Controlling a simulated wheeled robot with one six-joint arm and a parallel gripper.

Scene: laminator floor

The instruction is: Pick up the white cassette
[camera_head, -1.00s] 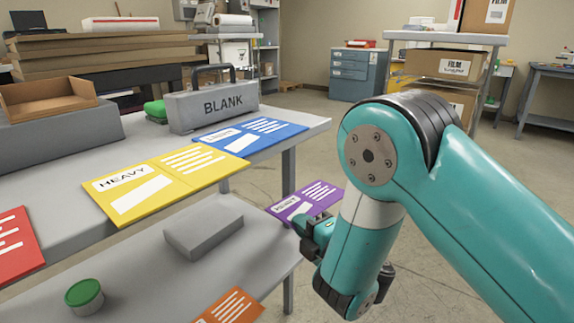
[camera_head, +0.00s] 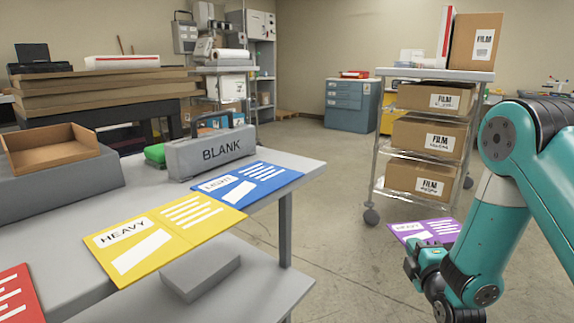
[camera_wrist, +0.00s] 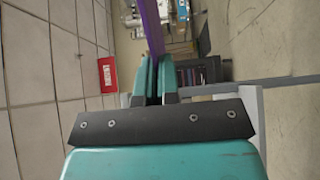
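My gripper (camera_head: 424,249) is at the right of the head view, shut on a purple card (camera_head: 428,228) with white lines. The card juts out ahead of the fingers over open floor. In the wrist view the two teal fingers (camera_wrist: 155,75) are close together, with the purple card (camera_wrist: 151,25) edge-on between them. I cannot surely pick out a white cassette. A long white box with a red stripe (camera_head: 136,62) lies on the stacked brown boards at the back left, far from my gripper. A white, red-edged panel (camera_head: 446,34) stands on the cart.
The grey table (camera_head: 60,250) at left bears yellow, blue and red cards, a grey BLANK case (camera_head: 212,152), a green item (camera_head: 155,154) and an open brown tray (camera_head: 55,150). A wheeled cart (camera_head: 370,190) with FILM boxes stands beyond my gripper. Floor between is clear.

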